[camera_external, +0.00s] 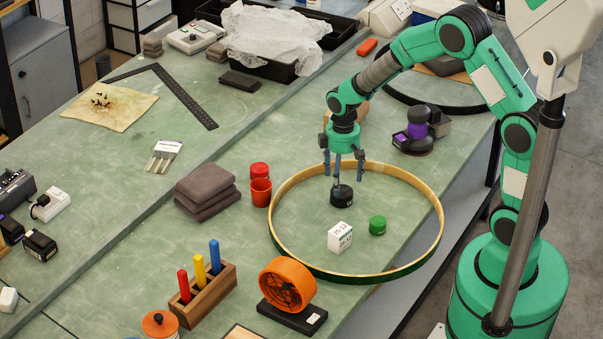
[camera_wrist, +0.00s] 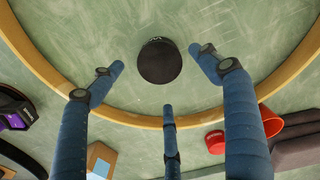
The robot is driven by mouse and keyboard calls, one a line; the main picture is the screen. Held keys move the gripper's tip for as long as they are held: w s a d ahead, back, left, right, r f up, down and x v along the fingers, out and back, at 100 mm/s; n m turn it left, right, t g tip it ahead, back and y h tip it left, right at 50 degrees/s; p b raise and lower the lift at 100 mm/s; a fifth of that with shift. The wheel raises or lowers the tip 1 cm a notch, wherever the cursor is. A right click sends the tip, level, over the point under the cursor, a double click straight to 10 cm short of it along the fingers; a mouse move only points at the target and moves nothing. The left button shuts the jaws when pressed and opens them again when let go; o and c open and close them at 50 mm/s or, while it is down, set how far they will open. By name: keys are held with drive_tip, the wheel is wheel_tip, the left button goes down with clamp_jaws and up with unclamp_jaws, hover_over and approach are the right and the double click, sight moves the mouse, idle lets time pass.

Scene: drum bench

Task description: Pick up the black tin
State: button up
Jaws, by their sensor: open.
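The black tin (camera_external: 342,195) is a small round dark tin standing on the green bench inside a wooden hoop (camera_external: 436,207). In the wrist view the tin (camera_wrist: 160,61) lies just beyond the fingertips, between the left and right fingers, with no finger seen touching it. My gripper (camera_external: 344,178) points down above the tin in the external view. Its blue fingers (camera_wrist: 160,80) are spread and empty. Whether a fingertip is level with the tin's top is hard to tell.
An orange fan-like object (camera_external: 288,285) stands in front.

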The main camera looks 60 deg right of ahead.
sight(341, 191)
drive_tip(key=shift+f, duration=0.1)
drive_tip(key=shift+s+a+f+b, duration=0.1)
drive_tip(key=shift+f+b, duration=0.35)
drive_tip(key=shift+f, duration=0.8)
drive_tip(key=shift+a+f+b, duration=0.1)
drive_tip(key=shift+f+b, duration=0.3)
drive_tip(key=shift+f, duration=0.85)
drive_tip(key=c, duration=1.3)
